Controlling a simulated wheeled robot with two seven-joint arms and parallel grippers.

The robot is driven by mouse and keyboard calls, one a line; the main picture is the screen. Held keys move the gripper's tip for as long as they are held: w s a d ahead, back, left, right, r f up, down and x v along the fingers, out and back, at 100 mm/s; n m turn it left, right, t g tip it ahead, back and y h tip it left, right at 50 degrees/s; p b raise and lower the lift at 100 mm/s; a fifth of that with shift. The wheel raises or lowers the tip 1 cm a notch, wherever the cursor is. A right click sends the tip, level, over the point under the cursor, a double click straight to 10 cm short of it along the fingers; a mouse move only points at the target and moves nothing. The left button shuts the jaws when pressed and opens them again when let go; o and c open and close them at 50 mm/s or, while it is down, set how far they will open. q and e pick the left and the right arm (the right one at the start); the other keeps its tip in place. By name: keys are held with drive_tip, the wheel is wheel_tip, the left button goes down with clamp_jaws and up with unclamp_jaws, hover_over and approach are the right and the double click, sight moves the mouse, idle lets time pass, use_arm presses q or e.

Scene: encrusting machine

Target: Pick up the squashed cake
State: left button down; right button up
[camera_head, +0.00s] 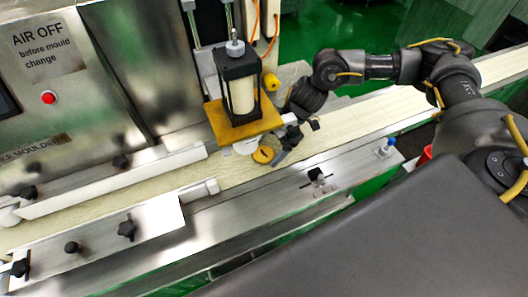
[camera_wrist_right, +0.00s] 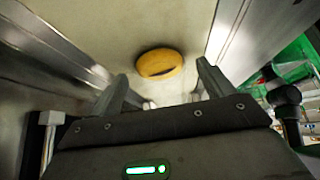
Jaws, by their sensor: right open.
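The cake (camera_head: 263,155) is a small round yellow-orange piece lying on the pale conveyor belt, just below the machine's moulding head. In the right wrist view the cake (camera_wrist_right: 160,64) lies on the belt ahead of my gripper, with a dark mark across its face. My right gripper (camera_head: 283,155) is just right of the cake in the head view. In the wrist view its two fingers (camera_wrist_right: 166,88) are apart, with nothing between them, and the cake is beyond the tips. My left gripper is not in view.
The moulding head (camera_head: 240,90) with its orange plate (camera_head: 243,124) stands over the belt, close to my right gripper. Metal guide rails (camera_head: 115,182) border the belt on the left. The belt (camera_head: 375,117) is clear to the right. A blue-topped knob (camera_head: 384,150) is on the near frame.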

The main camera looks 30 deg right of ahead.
drive_tip(key=shift+a+f, duration=0.15)
drive_tip(key=shift+f, duration=0.1)
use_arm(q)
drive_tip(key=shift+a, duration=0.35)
use_arm(e)
drive_tip(key=shift+c, duration=0.2)
drive_tip(key=c, duration=1)
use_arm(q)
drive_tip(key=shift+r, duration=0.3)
use_arm(e)
drive_tip(key=shift+r, duration=0.1)
